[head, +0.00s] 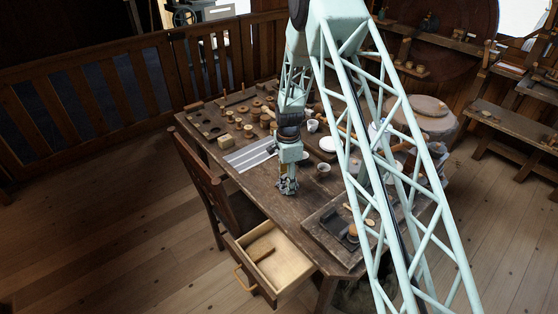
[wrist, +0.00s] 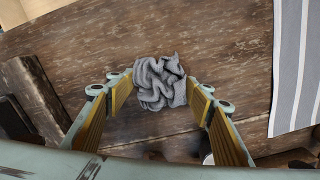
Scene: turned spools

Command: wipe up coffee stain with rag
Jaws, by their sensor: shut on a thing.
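A crumpled grey knitted rag (wrist: 160,82) is bunched between the fingertips of my gripper (wrist: 160,90) in the wrist view. The fingers are closed on its two sides. Behind it is the worn brown wooden table top (wrist: 120,35). In the head view my gripper (head: 288,186) points down, low over the near edge of the table (head: 262,190). I cannot tell whether the rag touches the wood. I cannot make out a coffee stain in either view; the rag and fingers hide part of the table.
A grey-and-white striped cloth (head: 249,156) lies left of my gripper. Wooden spools (head: 268,120) stand farther back. A chair (head: 205,180) and an open drawer (head: 270,262) are at the near side.

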